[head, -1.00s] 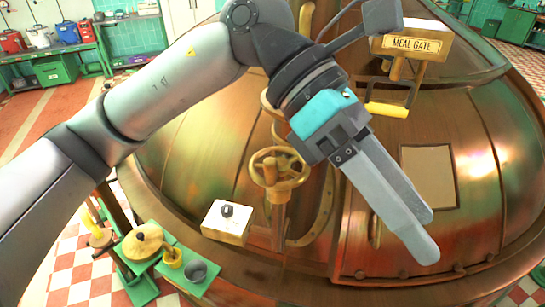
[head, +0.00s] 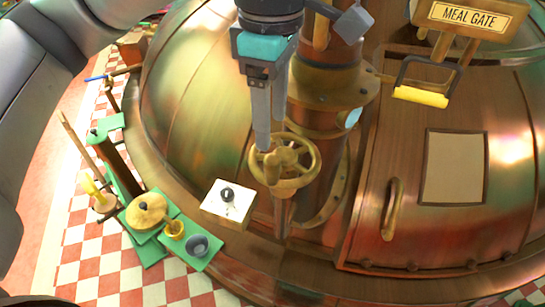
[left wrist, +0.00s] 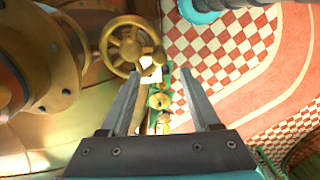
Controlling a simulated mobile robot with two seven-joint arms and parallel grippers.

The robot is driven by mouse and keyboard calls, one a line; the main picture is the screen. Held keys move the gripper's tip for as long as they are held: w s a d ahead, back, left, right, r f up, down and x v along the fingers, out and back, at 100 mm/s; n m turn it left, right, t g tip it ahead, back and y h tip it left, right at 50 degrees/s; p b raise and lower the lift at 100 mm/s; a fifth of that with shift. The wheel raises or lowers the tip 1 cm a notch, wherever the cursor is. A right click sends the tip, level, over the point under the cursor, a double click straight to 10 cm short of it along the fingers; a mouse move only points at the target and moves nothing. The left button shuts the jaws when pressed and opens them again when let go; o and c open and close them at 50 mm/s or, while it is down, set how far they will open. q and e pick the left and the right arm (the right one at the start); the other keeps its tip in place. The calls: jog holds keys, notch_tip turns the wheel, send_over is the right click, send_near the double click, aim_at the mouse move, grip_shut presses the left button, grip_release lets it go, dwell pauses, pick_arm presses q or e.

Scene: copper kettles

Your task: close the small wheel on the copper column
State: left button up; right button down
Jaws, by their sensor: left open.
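The small brass wheel (head: 287,160), with spokes, sits on a short stem beside the copper column (head: 325,80). My left gripper (head: 268,142) comes down from above in the head view, its fingertips at the left part of the wheel's rim; whether they touch it I cannot tell. In the left wrist view the gripper (left wrist: 160,73) has its fingers wide apart with nothing between them. There the wheel (left wrist: 130,46) lies just beyond the left fingertip, left of the gap's middle. My right gripper is not in view.
A white box with a black knob (head: 229,200) stands just left of the wheel. The copper dome has a handled door (head: 392,210) and a MEAL GATE sign (head: 469,16) with a yellow-gripped handle (head: 420,96). Green stands (head: 190,252) with small pots are at lower left.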

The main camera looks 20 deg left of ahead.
aim_at(272, 157)
pick_arm(q)
notch_tip(272, 157, down, 10)
jog(key=shift+r+p, duration=0.15)
jog(key=shift+p, duration=0.5)
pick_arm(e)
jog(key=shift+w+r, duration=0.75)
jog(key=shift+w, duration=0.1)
pick_arm(q)
grip_shut()
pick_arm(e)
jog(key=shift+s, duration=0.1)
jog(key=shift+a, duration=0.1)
